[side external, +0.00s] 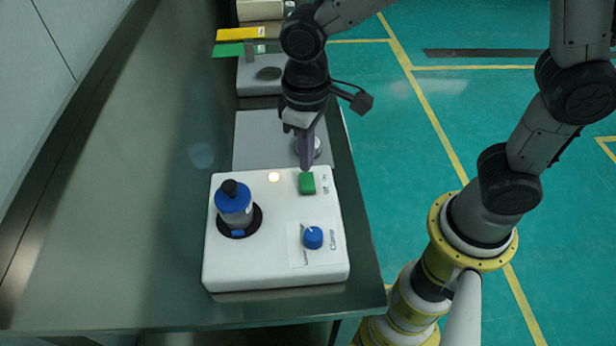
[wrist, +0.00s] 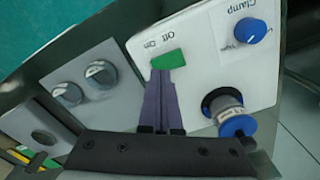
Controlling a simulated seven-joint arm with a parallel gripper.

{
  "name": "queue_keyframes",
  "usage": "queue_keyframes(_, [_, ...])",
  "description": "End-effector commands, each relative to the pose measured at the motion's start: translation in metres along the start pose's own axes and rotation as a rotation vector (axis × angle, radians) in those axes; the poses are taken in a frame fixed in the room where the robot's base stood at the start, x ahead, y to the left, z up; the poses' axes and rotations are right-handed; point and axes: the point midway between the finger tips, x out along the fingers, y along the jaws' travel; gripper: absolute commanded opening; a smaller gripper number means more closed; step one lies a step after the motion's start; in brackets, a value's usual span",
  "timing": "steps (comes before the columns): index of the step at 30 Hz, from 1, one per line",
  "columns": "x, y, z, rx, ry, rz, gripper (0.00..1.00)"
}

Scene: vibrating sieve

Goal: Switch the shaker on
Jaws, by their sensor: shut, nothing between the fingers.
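The shaker (side external: 260,265) is a white box on the grey bench, also in the wrist view (wrist: 195,55). Its green switch (side external: 307,183) is near the box's back right, with On and Off lettering beside it; it also shows in the wrist view (wrist: 169,59). A blue Clamp knob (side external: 313,238) is in front of the switch. A blue-capped container (side external: 234,205) stands in the round opening on the left. A small light (side external: 274,177) glows on the top. My gripper (side external: 305,167) is shut and empty, its purple fingertips at the switch's edge; contact is unclear.
Behind the shaker is a grey plate (side external: 262,135) with round metal pieces (wrist: 100,73). Further back are another unit (side external: 255,80) and yellow (side external: 240,34) and green (side external: 232,49) flat pieces. The bench (side external: 120,230) is clear to the left.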

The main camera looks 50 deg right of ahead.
Motion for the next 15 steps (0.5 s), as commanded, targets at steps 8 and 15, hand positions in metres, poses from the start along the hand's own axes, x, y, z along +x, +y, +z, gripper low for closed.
queue_keyframes(8, [-0.021,0.0,-0.001,0.0,0.002,0.0,0.0])
queue_keyframes(15, [-0.038,0.0,-0.001,0.0,0.002,0.0,0.0])
